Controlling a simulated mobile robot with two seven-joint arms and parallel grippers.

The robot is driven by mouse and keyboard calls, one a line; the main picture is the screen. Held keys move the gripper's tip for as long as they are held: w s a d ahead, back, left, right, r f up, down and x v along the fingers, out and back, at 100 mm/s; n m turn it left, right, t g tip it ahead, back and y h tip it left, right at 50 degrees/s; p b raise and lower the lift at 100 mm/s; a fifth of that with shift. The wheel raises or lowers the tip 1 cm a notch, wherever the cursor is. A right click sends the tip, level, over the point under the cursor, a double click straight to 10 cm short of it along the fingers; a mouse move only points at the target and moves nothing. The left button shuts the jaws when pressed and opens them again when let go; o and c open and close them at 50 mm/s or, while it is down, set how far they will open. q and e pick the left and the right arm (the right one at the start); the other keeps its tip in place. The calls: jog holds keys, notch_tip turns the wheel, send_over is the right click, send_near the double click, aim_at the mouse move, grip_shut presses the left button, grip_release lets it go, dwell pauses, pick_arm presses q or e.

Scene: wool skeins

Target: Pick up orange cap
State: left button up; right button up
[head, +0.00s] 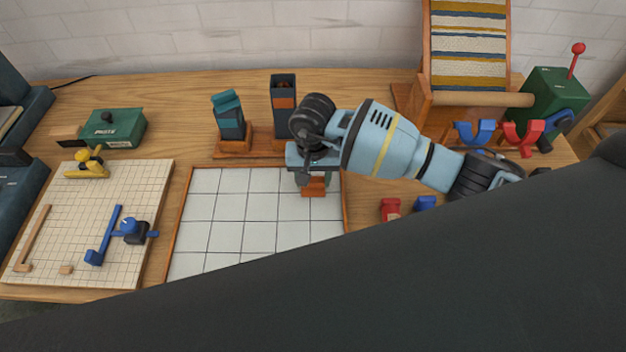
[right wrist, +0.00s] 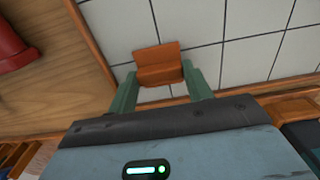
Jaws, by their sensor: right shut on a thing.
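The orange cap (head: 314,188) is a small orange, step-shaped block near the back right of the white tiled tray. My right gripper (head: 314,182) points down over the tray and is shut on the cap. In the right wrist view the cap (right wrist: 159,66) sits between the two green fingers of the gripper (right wrist: 160,77), with white tiles behind it. I cannot tell whether the cap touches the tiles. My left gripper is not in view.
The tiled tray (head: 222,221) has a raised wooden rim. Just behind it stand a teal block (head: 229,118) and a dark tower (head: 284,108) with an orange band. A gridded board (head: 62,215) lies left. A red piece (head: 390,209) lies right. A large dark shape hides the front.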

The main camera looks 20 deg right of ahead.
aim_at(313, 180)
jog(key=shift+r, duration=0.1)
jog(key=shift+r, duration=0.55)
notch_tip(313, 180, up, 2)
jog(key=shift+r, duration=0.1)
jog(key=s+a, duration=0.2)
jog(key=a, duration=0.2)
jog(key=s+a+b, duration=0.1)
jog(key=s+a, duration=0.2)
jog(key=a, duration=0.1)
jog(key=s+a+r+b, duration=0.1)
jog(key=s+a, duration=0.2)
jog(key=shift+s+a+r, duration=0.1)
jog(key=shift+s+a, duration=0.05)
jog(key=shift+a, duration=0.25)
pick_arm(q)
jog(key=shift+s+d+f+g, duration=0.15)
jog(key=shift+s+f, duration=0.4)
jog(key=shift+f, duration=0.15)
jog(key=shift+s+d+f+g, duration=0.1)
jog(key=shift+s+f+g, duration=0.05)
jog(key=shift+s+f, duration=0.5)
pick_arm(e)
jog(key=shift+s+a+r, duration=0.15)
jog(key=shift+s+a, duration=0.3)
jog(key=shift+a, duration=0.2)
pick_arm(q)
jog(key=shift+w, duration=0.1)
pick_arm(e)
jog(key=shift+d, duration=0.1)
